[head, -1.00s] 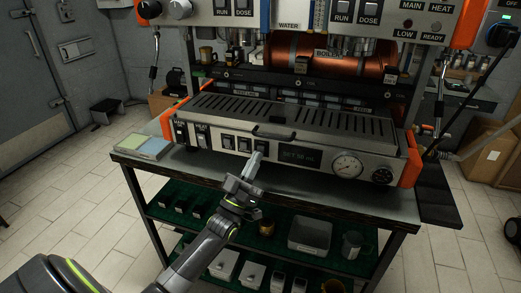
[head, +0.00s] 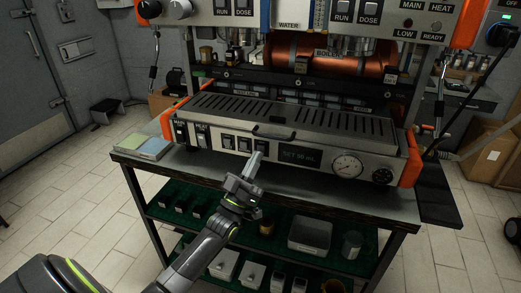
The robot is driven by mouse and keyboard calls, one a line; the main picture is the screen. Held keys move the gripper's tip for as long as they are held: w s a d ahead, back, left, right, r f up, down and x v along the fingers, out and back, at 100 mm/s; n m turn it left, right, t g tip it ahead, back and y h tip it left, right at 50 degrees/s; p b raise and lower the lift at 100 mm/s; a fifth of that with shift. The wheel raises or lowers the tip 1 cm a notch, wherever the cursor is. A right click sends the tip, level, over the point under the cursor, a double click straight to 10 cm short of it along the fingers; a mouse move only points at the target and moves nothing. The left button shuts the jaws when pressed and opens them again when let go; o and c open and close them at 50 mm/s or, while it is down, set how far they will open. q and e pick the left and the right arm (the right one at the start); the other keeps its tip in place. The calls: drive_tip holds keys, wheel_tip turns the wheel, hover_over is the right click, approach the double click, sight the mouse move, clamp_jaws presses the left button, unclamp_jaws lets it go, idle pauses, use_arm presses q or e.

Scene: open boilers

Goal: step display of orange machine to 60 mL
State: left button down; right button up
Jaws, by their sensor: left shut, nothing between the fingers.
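The orange-sided machine (head: 300,125) stands on the table. Its dark display (head: 300,157) on the front panel appears to read "SET 50 mL", in small text. Left of the display is a row of rocker switches (head: 236,143), with more at the panel's left end (head: 191,134). A round gauge (head: 347,164) and a dark knob (head: 382,176) are to the right of the display. My left gripper (head: 255,162) is shut and empty, its fingertips just in front of the panel between the rightmost switch and the display. I cannot tell whether it touches the panel. My right gripper is not in view.
A copper boiler (head: 325,58) and an upper panel with RUN and DOSE switches are above the machine. The shelf below holds a grey bin (head: 310,236) and mugs. A black handle (head: 275,131) sticks out from the machine's top front.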

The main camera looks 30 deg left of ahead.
use_arm(q)
drive_tip(key=shift+w+a, duration=0.1)
drive_tip(key=shift+w, duration=0.25)
drive_tip(key=shift+w+a+b, duration=0.1)
drive_tip(key=shift+w+b, duration=0.25)
drive_tip(key=shift+w, duration=0.1)
idle(0.6)
drive_tip(key=shift+s, duration=0.15)
drive_tip(key=shift+s+d+p, duration=0.25)
drive_tip(key=shift+s+p, duration=0.1)
drive_tip(key=shift+s, duration=0.4)
drive_tip(key=shift+y, duration=0.3)
drive_tip(key=s+p, duration=0.1)
drive_tip(key=s, duration=0.1)
drive_tip(key=s+d, duration=0.1)
drive_tip(key=s, duration=0.1)
drive_tip(key=shift+s+p, duration=0.4)
idle(0.4)
